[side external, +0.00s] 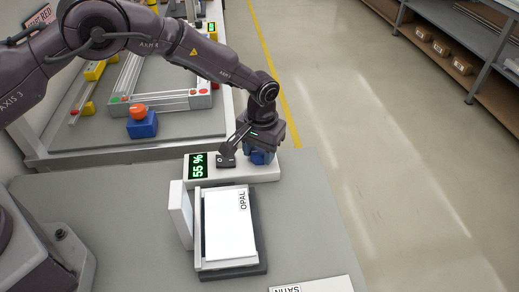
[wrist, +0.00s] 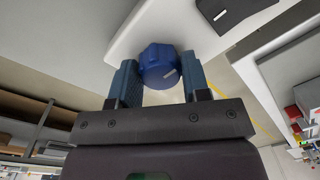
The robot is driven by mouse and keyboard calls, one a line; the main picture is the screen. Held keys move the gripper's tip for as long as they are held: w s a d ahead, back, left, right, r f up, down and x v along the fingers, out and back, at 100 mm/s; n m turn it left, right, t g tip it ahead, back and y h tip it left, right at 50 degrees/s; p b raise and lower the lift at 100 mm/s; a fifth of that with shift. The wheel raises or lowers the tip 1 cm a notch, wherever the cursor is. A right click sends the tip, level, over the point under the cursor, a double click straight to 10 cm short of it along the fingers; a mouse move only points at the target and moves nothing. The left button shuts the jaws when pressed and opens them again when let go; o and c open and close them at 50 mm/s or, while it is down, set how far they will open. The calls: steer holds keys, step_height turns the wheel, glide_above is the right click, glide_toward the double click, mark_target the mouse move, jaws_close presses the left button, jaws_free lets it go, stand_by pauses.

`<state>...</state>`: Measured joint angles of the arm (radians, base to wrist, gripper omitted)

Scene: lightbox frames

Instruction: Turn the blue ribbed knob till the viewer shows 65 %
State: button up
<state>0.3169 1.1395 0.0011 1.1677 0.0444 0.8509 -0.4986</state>
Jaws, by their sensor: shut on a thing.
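The blue ribbed knob (wrist: 159,66) sits on the white control box (side external: 268,174) and has a pale pointer mark on its face. In the side view only part of the knob (side external: 258,157) shows under my gripper. My gripper (wrist: 160,82) is shut on the knob, one finger on each side of it. The viewer's display (side external: 198,166) reads 55 % in green digits at the left end of the box. A dark switch-like part (side external: 226,160) sits between display and knob; it shows as a dark block in the wrist view (wrist: 245,10).
The light panel with a sheet marked OPAL (side external: 228,225) lies in front of the box, with a white upright plate (side external: 181,213) at its left. A sheet marked SATIN (side external: 312,286) lies at the front edge. Another bench with an orange-topped blue button (side external: 141,122) stands behind.

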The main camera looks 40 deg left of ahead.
mark_target(260, 153)
steer(key=shift+s+m, duration=0.1)
steer(key=shift+m, duration=2.9)
steer(key=o, duration=0.9)
steer(key=shift+o, duration=0.2)
steer(key=shift+r, duration=0.15)
step_height(260, 153, up, 13)
steer(key=shift+d, duration=0.2)
